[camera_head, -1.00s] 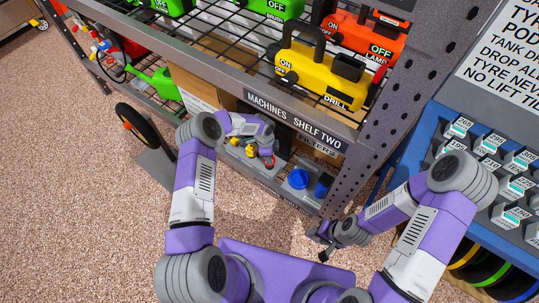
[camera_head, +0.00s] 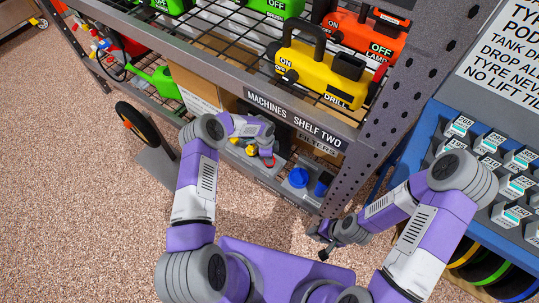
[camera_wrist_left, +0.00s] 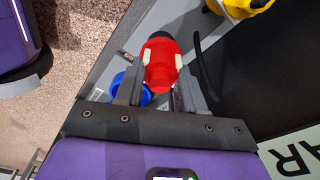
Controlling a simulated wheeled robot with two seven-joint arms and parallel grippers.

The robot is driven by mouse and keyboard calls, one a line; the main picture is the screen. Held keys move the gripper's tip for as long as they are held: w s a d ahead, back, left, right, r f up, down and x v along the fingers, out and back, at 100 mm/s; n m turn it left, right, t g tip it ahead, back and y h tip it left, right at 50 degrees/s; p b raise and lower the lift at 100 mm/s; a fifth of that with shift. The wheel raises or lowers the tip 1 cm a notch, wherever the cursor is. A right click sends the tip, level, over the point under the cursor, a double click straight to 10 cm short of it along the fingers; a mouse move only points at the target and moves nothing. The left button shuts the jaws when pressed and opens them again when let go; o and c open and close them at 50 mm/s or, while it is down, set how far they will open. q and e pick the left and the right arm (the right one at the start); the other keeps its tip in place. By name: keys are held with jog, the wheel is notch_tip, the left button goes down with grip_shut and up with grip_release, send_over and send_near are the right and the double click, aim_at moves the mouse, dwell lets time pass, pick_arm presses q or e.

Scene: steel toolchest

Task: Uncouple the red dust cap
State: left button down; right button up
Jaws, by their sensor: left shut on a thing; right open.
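The red dust cap (camera_wrist_left: 159,76) sits between the two fingers of my left gripper (camera_wrist_left: 160,60) in the left wrist view. The pale finger pads press on both its sides, and a dark part shows at its far end. In the head view my left gripper (camera_head: 268,157) is low at the shelf's front, and only a sliver of red shows by it. Whether the cap is still joined to its coupling cannot be told. My right gripper (camera_head: 326,242) is open and empty, out in front of the rack's post, well away from the cap.
A blue cap (camera_head: 299,177) and a darker blue part (camera_head: 323,184) stand to the right on the lower shelf; blue (camera_wrist_left: 120,88) also shows close beside my left fingers. The upper shelf edge (camera_head: 290,119) and perforated post (camera_head: 372,130) bound the space. Floor in front is clear.

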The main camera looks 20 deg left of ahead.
pick_arm(q)
jog(key=shift+f, duration=0.35)
jog(key=c, duration=0.6)
grip_release()
jog(key=shift+r, duration=0.1)
jog(key=r+p, duration=0.1)
jog(key=r, duration=0.4)
jog(key=a+r+p, duration=0.1)
jog(key=r, duration=0.1)
jog(key=shift+s+r+p, duration=0.15)
jog(key=shift+r+p, duration=0.05)
jog(key=shift+p, duration=0.15)
jog(key=shift+d, duration=0.1)
jog(key=s+d+r+n+h+p, duration=0.25)
jog(key=s+d+n, duration=0.3)
jog(key=s, duration=0.45)
jog(key=s+d+r+n+h+p, duration=0.1)
jog(key=s+d+r+n+p, duration=0.25)
jog(key=s+n, duration=0.5)
jog(key=s+a+r+n, duration=0.2)
jog(key=s+n, duration=0.2)
jog(key=s, duration=0.5)
jog(key=shift+s+r+n+y+p, duration=0.25)
jog(key=shift+s+n+y+p, duration=0.1)
jog(key=shift+s+n, duration=0.05)
